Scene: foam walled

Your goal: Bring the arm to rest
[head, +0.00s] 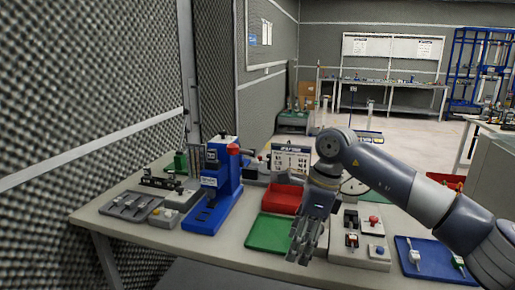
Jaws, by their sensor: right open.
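My right arm comes in from the right in the head view. Its right gripper (303,250) points down, fingers apart and empty, over the front part of the table (125,207). It appears between a green tray (269,233) on its left and a control box (357,247) on its right. Whether the fingertips touch anything below cannot be told. My left gripper is not in view.
A blue press (222,182) stands left of the green tray. A red tray (283,197) lies behind the gripper. A blue tray (424,262) with small parts sits at the right. A grey foam wall (90,90) borders the table's left side.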

